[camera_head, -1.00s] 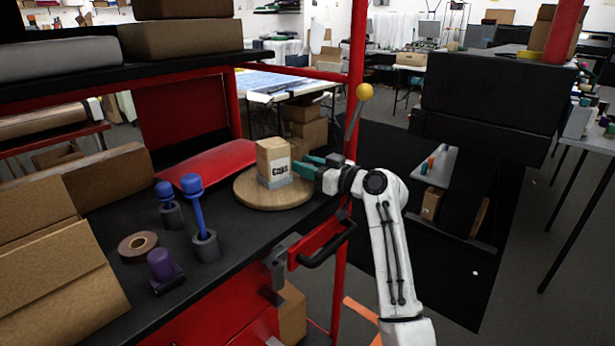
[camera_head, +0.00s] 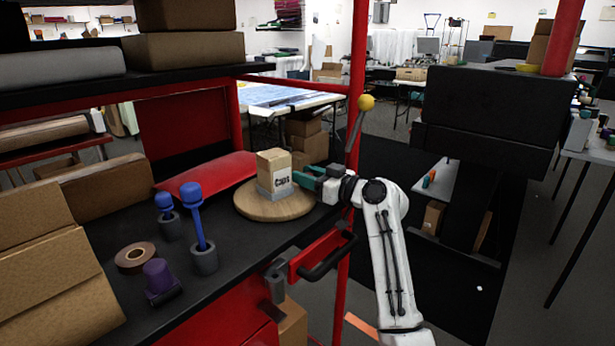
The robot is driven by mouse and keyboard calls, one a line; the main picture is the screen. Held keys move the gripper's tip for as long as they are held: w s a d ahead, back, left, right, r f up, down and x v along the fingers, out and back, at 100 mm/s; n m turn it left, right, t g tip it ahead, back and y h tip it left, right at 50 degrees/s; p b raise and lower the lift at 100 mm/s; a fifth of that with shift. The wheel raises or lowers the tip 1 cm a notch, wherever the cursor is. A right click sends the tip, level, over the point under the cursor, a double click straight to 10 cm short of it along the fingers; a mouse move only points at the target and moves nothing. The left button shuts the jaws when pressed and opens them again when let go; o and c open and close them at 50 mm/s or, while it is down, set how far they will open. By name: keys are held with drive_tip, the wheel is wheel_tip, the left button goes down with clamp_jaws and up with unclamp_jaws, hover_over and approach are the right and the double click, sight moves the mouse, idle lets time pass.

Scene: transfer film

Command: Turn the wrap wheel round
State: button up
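A round wooden turntable (camera_head: 272,213), which I take for the wrap wheel, lies flat on the black bench near its right edge. A brown carton (camera_head: 270,166) with a dark printed label stands upright on it, with a grey piece around its base. My gripper (camera_head: 305,177) comes in from the right with its green fingers pointing left. The fingers look parted, with nothing seen between them. They are just right of the carton, above the turntable's right side. I cannot tell whether they touch either one.
Blue-handled tools (camera_head: 197,222) stand in grey holders left of the turntable. A brown tape roll (camera_head: 135,257) and a purple-topped piece (camera_head: 158,277) lie nearer. A red post with a yellow-ball lever (camera_head: 366,102) rises beside my arm. Cardboard boxes (camera_head: 50,285) fill the left.

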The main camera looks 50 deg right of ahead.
drive_tip(key=shift+o, duration=1.3)
drive_tip(key=s+d, duration=0.1)
drive_tip(key=s, duration=0.9)
drive_tip(key=shift+s, duration=0.4)
drive_tip(key=shift+c, duration=0.2)
